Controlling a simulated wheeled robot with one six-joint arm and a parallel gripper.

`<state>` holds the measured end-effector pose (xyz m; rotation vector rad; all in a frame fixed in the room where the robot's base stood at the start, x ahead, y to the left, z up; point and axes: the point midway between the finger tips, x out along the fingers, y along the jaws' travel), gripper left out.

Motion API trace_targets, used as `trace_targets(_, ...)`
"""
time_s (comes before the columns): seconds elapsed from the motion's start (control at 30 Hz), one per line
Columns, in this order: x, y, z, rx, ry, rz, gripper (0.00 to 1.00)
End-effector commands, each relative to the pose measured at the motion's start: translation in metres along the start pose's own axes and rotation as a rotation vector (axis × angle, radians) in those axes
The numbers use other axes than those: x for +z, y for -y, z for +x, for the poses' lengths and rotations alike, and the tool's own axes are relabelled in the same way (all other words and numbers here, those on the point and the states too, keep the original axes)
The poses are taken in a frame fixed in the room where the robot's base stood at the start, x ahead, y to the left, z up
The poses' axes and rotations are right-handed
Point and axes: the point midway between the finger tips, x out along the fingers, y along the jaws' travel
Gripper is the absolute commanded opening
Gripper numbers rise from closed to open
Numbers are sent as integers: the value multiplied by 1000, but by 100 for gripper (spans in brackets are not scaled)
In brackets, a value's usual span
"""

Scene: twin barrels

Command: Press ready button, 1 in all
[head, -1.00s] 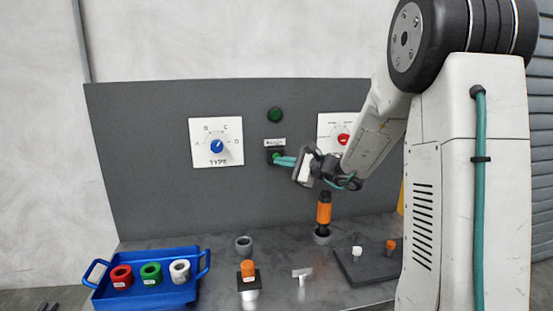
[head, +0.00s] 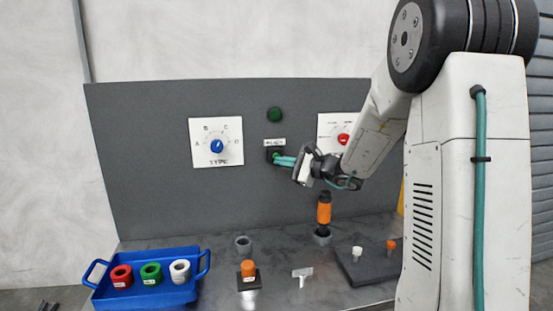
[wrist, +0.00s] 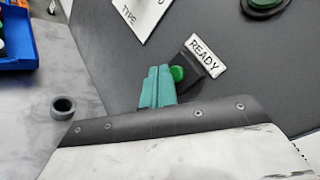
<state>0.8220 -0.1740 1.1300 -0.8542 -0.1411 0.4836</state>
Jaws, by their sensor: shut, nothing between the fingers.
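The ready button is a small round green button in a dark square housing on the grey upright panel. In the wrist view the button (wrist: 177,73) shows just right of my fingertips, below the white READY label (wrist: 205,54). In the head view the label (head: 274,142) shows above the dark housing (head: 268,152), and my fingertips partly cover the button. My gripper (head: 276,159) has teal fingers, held together and empty, pointing at the panel. In the wrist view my gripper (wrist: 158,70) is right beside the button; I cannot tell whether it touches it.
A green lamp (head: 275,115) sits above the label. A TYPE dial (head: 217,146) is to the left, a red dial (head: 344,139) to the right. Below stand an orange-and-black tool (head: 324,213), a grey ring (head: 243,245) and a blue tray (head: 150,295) with coloured rings.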

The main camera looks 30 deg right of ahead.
Motion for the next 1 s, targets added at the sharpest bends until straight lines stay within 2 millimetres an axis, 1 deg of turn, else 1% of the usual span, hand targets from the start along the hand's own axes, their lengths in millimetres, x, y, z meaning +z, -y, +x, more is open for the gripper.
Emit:
trace_targets(0.37, 0, 0, 0, 0, 0, 0, 0)
trace_targets(0.67, -4, 4, 6, 0, 0, 0, 0)
trace_targets(1.0, -4, 4, 6, 0, 0, 0, 0)
